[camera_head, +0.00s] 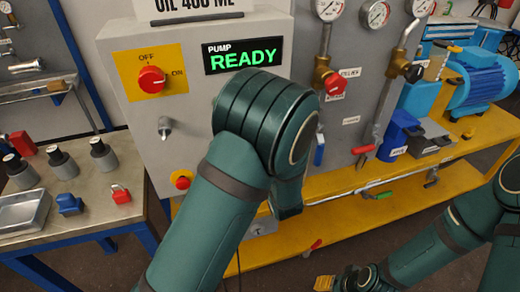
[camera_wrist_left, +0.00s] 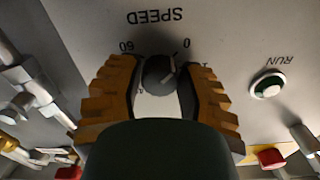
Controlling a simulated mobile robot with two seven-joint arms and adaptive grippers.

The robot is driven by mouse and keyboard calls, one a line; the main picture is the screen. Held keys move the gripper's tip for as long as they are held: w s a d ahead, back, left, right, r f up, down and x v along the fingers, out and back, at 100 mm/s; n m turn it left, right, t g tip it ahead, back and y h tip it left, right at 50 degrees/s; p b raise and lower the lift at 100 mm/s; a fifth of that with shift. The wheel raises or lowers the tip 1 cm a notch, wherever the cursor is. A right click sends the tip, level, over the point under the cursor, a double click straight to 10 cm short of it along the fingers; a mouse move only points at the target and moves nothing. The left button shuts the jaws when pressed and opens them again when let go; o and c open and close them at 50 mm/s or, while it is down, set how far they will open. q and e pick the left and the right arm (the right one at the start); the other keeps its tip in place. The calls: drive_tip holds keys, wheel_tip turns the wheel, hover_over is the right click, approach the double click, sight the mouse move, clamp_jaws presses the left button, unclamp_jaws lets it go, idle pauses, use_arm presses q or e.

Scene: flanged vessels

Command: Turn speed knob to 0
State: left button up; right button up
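The speed knob (camera_wrist_left: 159,74) is a dark round knob on the grey panel, under an upside-down SPEED label, with 60 on its left and 0 on its upper right. A light line on it slants up and right, roughly towards the 0. My left gripper (camera_wrist_left: 161,78) has its orange fingers on either side of the knob, with a gap visible at the right finger. In the head view my left arm hides this gripper and the knob. My right gripper (camera_head: 335,281) is low at the bottom edge, partly cut off; its opening is unclear.
The control box (camera_head: 120,110) carries a red OFF/ON switch (camera_head: 151,80) and a READY display (camera_head: 244,56). A RUN button (camera_wrist_left: 267,85) lies right of the knob. Valves and pipes (camera_head: 329,82) stand to the right, and a bench (camera_head: 90,215) with several small parts to the left.

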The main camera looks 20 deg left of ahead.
use_arm(q)
drive_tip(key=o, duration=0.3)
drive_tip(key=shift+s, duration=0.1)
drive_tip(key=v, duration=1.2)
